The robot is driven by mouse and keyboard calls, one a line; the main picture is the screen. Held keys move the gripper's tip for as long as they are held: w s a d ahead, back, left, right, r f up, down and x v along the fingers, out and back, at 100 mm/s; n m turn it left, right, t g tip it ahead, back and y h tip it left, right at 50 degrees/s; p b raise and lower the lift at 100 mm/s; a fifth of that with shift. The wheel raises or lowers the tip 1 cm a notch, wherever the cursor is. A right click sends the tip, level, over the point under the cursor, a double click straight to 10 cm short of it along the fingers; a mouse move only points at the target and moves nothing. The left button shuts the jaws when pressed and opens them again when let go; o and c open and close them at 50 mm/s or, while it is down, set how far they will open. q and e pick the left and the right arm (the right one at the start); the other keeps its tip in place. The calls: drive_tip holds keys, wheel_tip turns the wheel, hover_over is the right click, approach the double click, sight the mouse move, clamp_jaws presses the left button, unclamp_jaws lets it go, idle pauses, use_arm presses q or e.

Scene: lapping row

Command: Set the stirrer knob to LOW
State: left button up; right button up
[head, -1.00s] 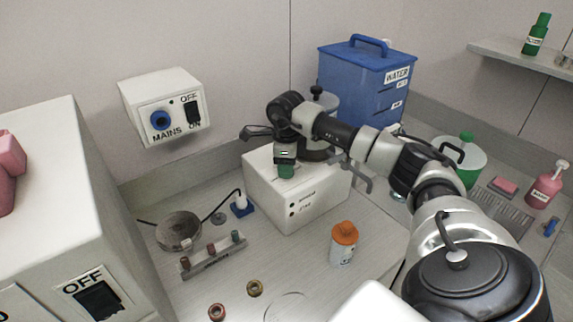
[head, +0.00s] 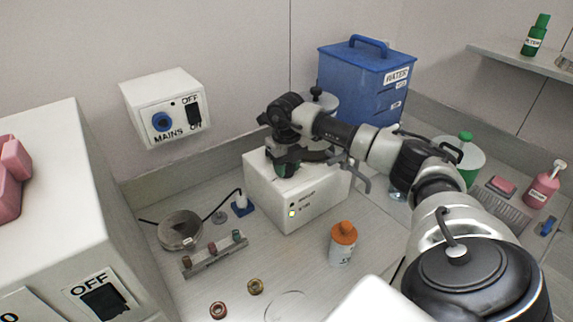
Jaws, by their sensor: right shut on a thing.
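The stirrer is taken to be the white box (head: 318,207) on the bench at the picture's middle. A dark green knob (head: 287,169) shows on its top, mostly covered by my gripper. My right gripper (head: 284,160) reaches in from the right over the box top and is shut on the knob. The knob's pointer and any LOW mark are hidden or too small to tell. My left gripper is not in view.
An orange-capped bottle (head: 342,243) stands in front of the box. A small rack (head: 214,254) and a round metal dish (head: 180,230) lie to the left. A blue water tank (head: 350,85) stands behind. A MAINS switch box (head: 163,108) is on the wall.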

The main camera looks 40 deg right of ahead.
sight(287, 166)
drive_tip(key=shift+m, duration=0.6)
drive_tip(key=shift+r, duration=0.1)
drive_tip(key=o, duration=0.9)
wheel_tip(287, 166, up, 11)
drive_tip(key=shift+f+b, duration=0.15)
drive_tip(key=shift+b, duration=0.55)
drive_tip(key=shift+f, duration=0.1)
